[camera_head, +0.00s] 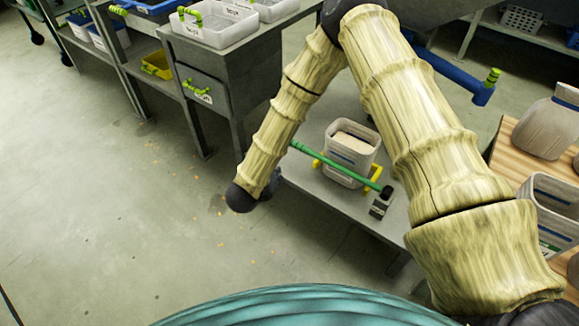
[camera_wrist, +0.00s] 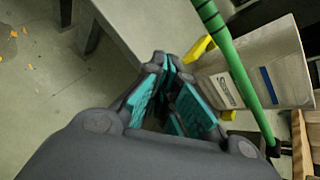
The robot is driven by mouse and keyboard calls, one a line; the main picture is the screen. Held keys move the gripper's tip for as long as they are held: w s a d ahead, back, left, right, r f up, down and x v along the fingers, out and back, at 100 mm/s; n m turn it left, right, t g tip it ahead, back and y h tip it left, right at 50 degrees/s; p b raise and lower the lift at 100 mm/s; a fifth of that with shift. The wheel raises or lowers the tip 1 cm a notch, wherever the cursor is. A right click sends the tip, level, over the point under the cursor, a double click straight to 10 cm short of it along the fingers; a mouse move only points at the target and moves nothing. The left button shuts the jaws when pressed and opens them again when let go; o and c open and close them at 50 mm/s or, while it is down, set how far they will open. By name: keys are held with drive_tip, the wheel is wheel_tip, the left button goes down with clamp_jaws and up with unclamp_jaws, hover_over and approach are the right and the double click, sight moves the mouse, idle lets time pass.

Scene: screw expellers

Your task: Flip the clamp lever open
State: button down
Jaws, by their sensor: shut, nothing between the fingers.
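The clamp lever (camera_head: 335,167) is a long green bar with a black pivot at its right end, on a small dark block (camera_head: 379,207). It lies across the front of a whitish bin (camera_head: 343,182) with yellow parts at both sides. In the wrist view the lever (camera_wrist: 236,72) runs down the right side, in front of the bin (camera_wrist: 285,62). My gripper (camera_wrist: 172,70), with teal finger pads, is shut and empty, left of the lever with a visible gap. In the head view only dark wrist parts show beyond the lever's free left end; the fingers are not clear.
The bin stands on a low grey bench (camera_head: 324,199). A grey cabinet (camera_head: 205,75) with white trays on top stands at the back left. A wooden table (camera_head: 508,145) with containers is at the right. Open floor (camera_head: 120,230) lies left of the bench.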

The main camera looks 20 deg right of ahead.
drive_tip(key=w+m+b, duration=0.1)
drive_tip(key=m, duration=0.1)
drive_tip(key=w+m+h+b, duration=0.1)
drive_tip(key=m, duration=0.2)
drive_tip(key=w+m+g+h+b, duration=0.1)
drive_tip(key=m+b, duration=0.1)
drive_tip(key=m, duration=0.1)
drive_tip(key=shift+a+f, duration=0.15)
drive_tip(key=shift+a, duration=0.2)
drive_tip(key=b+x, duration=0.3)
drive_tip(key=x, duration=0.7)
drive_tip(key=shift+d+f+b, duration=0.1)
drive_tip(key=shift+d+b, duration=0.1)
drive_tip(key=shift+b, duration=0.2)
wheel_tip(320, 180, up, 2)
drive_tip(key=shift+w+r, duration=0.1)
drive_tip(key=shift+d+r+b, duration=0.2)
drive_tip(key=shift+r+b, duration=0.3)
drive_tip(key=shift+r, duration=0.45)
drive_tip(key=shift+w, duration=0.1)
